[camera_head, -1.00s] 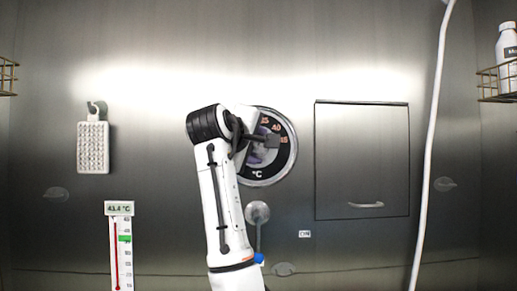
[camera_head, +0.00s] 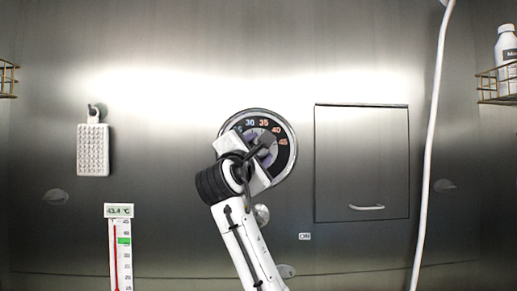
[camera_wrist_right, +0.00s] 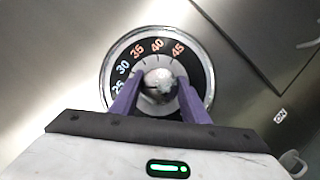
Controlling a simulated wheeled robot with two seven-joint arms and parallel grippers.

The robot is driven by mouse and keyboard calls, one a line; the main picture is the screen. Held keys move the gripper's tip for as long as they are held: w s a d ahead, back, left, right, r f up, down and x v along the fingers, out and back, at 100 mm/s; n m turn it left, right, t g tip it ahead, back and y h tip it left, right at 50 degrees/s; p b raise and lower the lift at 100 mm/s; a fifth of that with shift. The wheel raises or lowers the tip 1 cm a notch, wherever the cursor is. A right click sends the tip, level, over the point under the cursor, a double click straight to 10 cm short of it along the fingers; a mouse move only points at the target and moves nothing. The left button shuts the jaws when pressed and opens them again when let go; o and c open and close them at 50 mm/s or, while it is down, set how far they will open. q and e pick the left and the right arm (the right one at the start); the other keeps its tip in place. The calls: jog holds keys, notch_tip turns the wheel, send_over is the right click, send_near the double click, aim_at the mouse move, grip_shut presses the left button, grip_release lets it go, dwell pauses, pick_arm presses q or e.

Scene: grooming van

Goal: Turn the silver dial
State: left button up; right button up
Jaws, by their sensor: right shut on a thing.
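The silver dial (camera_wrist_right: 158,84) sits in the middle of a round black scale (camera_head: 286,160) marked in °C, on the steel wall. The scale numbers 30, 35, 40 and 45 show in both views. My right gripper (camera_wrist_right: 158,98) has its two purple fingers shut on the dial, one on each side. In the head view my gripper and wrist cover the dial and the lower left of the scale. My left gripper is not in view.
A thermometer (camera_head: 119,211) at the lower left reads about 43.4 °C. A white brush-like block (camera_head: 93,150) hangs on the left. A closed panel (camera_head: 361,160) with a handle and a white hose (camera_head: 431,150) are right of the dial. A bottle (camera_head: 506,45) stands in a wire rack.

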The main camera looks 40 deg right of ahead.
jog(key=n+t, duration=0.1)
jog(key=n, duration=0.2)
jog(key=shift+n+t, duration=0.3)
jog(key=shift+n+t+y, duration=0.5)
jog(key=shift+n+t, duration=0.6)
jog(key=shift+n, duration=1.4)
jog(key=o, duration=1.1)
jog(key=shift+c, duration=0.2)
jog(key=b+v, duration=0.2)
jog(key=v, duration=0.8)
